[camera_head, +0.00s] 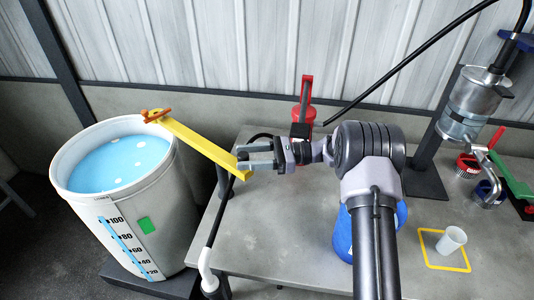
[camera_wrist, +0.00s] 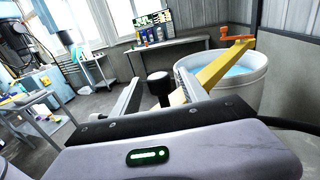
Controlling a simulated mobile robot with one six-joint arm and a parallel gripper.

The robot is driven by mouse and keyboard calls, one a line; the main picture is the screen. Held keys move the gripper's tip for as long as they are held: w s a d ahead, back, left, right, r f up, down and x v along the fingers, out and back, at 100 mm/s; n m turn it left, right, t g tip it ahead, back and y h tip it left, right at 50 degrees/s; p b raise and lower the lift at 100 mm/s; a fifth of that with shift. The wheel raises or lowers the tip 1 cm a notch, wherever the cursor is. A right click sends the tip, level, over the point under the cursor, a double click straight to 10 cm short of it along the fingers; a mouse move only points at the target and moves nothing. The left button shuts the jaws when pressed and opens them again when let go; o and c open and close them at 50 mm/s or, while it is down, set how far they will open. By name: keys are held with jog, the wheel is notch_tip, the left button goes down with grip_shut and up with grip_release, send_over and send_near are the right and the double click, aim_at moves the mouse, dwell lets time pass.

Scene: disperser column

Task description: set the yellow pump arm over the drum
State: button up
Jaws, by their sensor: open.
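The yellow pump arm (camera_head: 200,142) slants from the table's left side up to the drum. Its orange tip (camera_head: 155,114) appears at the drum's far right rim in the head view; I cannot tell how far it reaches inside. The white drum (camera_head: 168,215) holds blue liquid with a few white spots. My gripper (camera_head: 246,158) is at the arm's near end, jaws open. In the wrist view, the yellow arm (camera_wrist: 227,64) runs from beside the right finger toward the drum (camera_wrist: 254,98). A black knob (camera_wrist: 159,84) shows between the fingers (camera_wrist: 160,98). Contact is unclear.
A black hose crosses the table's left edge.

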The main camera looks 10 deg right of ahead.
jog(key=s+d+p, duration=0.1)
jog(key=d+p, duration=0.1)
jog(key=d, duration=1.4)
jog(key=shift+d, duration=0.15)
